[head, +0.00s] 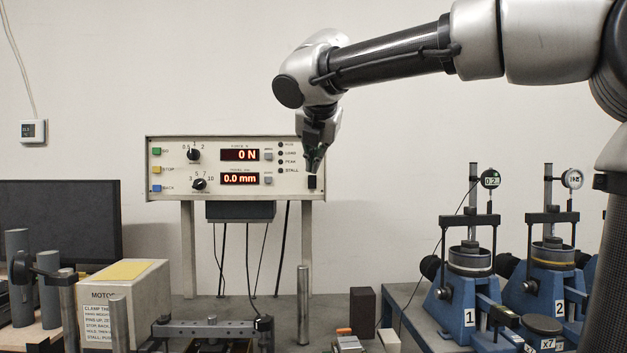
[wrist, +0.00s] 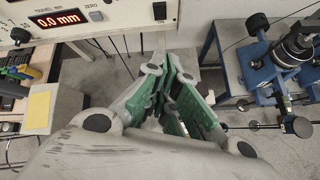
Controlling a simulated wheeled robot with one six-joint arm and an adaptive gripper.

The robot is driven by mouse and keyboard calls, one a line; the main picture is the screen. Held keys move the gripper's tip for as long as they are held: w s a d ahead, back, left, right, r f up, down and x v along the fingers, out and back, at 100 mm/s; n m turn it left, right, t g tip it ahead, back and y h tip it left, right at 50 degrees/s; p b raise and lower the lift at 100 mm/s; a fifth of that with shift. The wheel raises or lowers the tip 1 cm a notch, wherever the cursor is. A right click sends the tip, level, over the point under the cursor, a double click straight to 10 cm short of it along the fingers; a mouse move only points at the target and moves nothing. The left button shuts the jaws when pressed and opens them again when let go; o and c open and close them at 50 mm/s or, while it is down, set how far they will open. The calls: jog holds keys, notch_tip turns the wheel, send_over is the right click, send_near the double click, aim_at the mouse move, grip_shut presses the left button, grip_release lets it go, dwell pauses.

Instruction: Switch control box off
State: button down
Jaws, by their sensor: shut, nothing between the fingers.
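The control box (head: 225,192) is a pale panel on two posts against the back wall. Its red displays are lit, reading 0 N (head: 240,155) and 0.0 mm (head: 239,179). A black rocker switch (head: 312,183) sits at its lower right corner. The wrist view shows this switch (wrist: 159,12) at the top, with ON printed below it. My gripper (head: 315,168) points down just above the switch in the head view; it is shut and empty. In the wrist view my gripper (wrist: 178,62) shows its green finger pads below the box. I cannot tell any contact with the switch.
Knobs (head: 199,184) and coloured buttons (head: 157,170) are on the panel's left. Cables hang below it. Blue test rigs (head: 470,285) stand at right. A motor box (head: 125,290), upright metal rods (head: 303,305) and a dark block (head: 363,312) stand in front.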

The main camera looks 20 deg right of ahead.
jog(key=n, duration=0.2)
jog(key=r+n, duration=0.1)
jog(key=n, duration=0.1)
jog(key=shift+d, duration=0.15)
jog(key=shift+w+f, duration=0.1)
send_near(313, 186)
jog(key=x, duration=0.5)
jog(key=shift+f, duration=0.5)
jog(key=shift+w+r, duration=0.2)
jog(key=shift+r, duration=0.1)
